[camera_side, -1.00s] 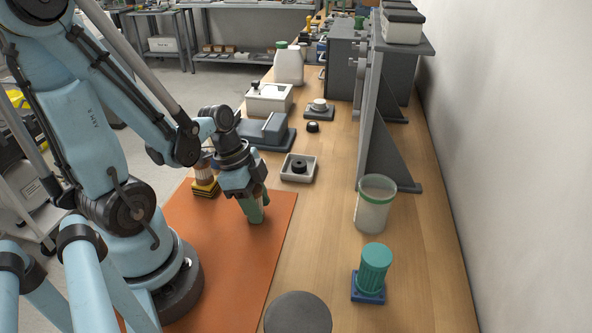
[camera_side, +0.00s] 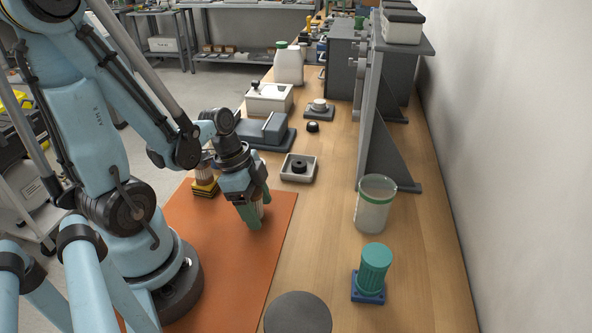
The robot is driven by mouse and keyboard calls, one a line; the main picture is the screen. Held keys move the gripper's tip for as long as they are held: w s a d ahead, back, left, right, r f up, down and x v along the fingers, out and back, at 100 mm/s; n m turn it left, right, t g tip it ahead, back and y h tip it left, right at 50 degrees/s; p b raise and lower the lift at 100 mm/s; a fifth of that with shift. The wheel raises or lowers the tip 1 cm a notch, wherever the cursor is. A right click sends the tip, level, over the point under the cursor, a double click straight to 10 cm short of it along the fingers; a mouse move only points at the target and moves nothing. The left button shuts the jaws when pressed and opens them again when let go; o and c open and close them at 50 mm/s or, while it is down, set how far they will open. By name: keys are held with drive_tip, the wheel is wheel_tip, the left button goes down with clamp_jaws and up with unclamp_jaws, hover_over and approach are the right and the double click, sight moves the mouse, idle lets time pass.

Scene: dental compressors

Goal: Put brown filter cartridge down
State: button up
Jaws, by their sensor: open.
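My gripper (camera_side: 258,211), with green fingers, is low over the orange mat (camera_side: 222,267) near its right edge, pointing down. Its fingers are apart. A small pale brownish upright piece (camera_side: 261,210) shows between the fingers and looks like the cartridge; most of it is hidden by the near finger. It appears to stand on the mat, but its foot is hidden. To the left of my gripper, a brownish cylinder (camera_side: 205,172) stands on a yellow and black base (camera_side: 205,188) at the mat's back edge.
A white tray with a black ring (camera_side: 299,168) lies behind the mat. A grey device (camera_side: 263,130) is further back. At right stand a green-rimmed jar (camera_side: 374,204) and a teal cylinder on a blue base (camera_side: 374,271). A grey disc (camera_side: 297,315) is in front. The mat's front is clear.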

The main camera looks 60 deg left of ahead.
drive_tip(key=shift+r, duration=0.1)
drive_tip(key=shift+v, duration=5.95)
drive_tip(key=w+d+r+n+t+y, duration=0.1)
drive_tip(key=w+d+n+t+y, duration=0.1)
drive_tip(key=w+d+n+t, duration=0.2)
drive_tip(key=w+d+n, duration=0.3)
drive_tip(key=w+n, duration=0.2)
drive_tip(key=shift+d+t, duration=0.3)
drive_tip(key=shift+t, duration=0.1)
